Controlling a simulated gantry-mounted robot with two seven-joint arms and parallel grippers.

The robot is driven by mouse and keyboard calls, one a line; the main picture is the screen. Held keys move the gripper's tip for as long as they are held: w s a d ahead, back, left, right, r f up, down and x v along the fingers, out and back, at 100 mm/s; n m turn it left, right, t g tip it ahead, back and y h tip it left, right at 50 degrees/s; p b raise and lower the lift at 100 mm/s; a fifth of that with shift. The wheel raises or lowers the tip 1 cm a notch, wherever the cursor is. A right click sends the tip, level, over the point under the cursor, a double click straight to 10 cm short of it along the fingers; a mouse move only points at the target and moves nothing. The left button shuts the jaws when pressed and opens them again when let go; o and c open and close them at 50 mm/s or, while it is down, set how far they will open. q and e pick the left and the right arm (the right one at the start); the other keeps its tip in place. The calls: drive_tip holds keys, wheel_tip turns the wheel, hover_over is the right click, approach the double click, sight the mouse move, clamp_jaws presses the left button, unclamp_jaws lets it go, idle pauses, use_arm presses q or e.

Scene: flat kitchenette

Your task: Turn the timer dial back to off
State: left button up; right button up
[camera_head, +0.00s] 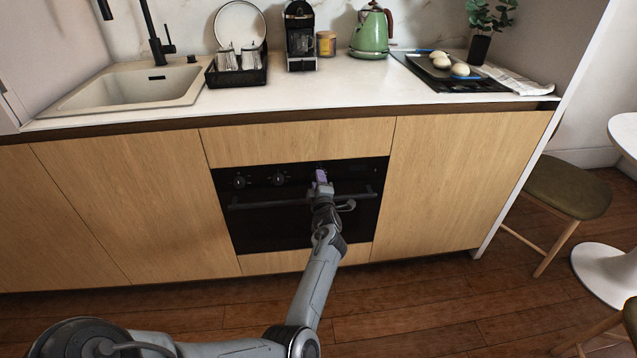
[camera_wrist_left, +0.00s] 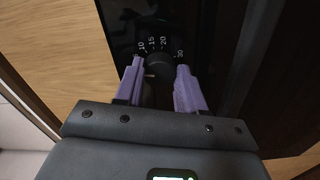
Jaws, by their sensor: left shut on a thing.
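The black oven (camera_head: 262,222) is built into the wooden cabinets, with a control panel along its top. In the left wrist view the timer dial (camera_wrist_left: 158,66) is a dark round knob, with white numbers such as 10, 15, 20 and 30 around it. My left gripper (camera_wrist_left: 160,78) has its purple fingers on both sides of the dial, shut on it. In the head view my left gripper (camera_head: 320,176) is at the right part of the panel and hides the dial. My right gripper is not in view.
Two other knobs, a left one (camera_head: 239,182) and a middle one (camera_head: 278,179), sit on the panel. The oven handle (camera_head: 262,204) runs just below. The counter (camera_head: 330,88) above holds a kettle (camera_head: 370,32), a coffee maker and a dish rack. The floor in front is clear.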

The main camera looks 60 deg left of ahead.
use_arm(q)
drive_tip(key=shift+n, duration=1.7)
drive_tip(key=o, duration=1)
drive_tip(key=shift+o, duration=0.2)
